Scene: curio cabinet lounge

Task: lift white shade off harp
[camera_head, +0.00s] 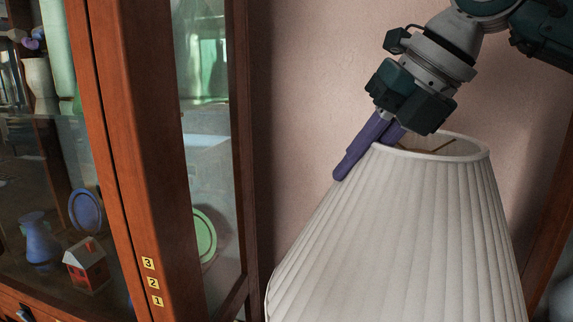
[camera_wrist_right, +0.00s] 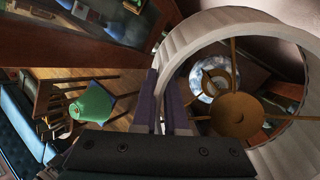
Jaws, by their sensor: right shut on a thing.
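The white pleated shade (camera_head: 410,235) stands upright in the lower right of the head view, and its lower edge is partly cut off. My right gripper (camera_head: 362,152) is at the left of its top rim, with its purple fingers shut on the shade wall, one outside and one inside. In the right wrist view the shade's rim (camera_wrist_right: 215,30) curves around brass spokes and a round brass disc (camera_wrist_right: 237,115), beside the gripper (camera_wrist_right: 163,105). The harp cannot be made out clearly, and whether the shade rests on it cannot be told. My left gripper is not in view.
A wooden glass-fronted cabinet (camera_head: 130,150) stands close to the left of the shade. Behind its glass are a blue vase (camera_head: 40,245), a small red house (camera_head: 87,265) and a green plate (camera_head: 204,238). A pink wall (camera_head: 310,70) lies behind.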

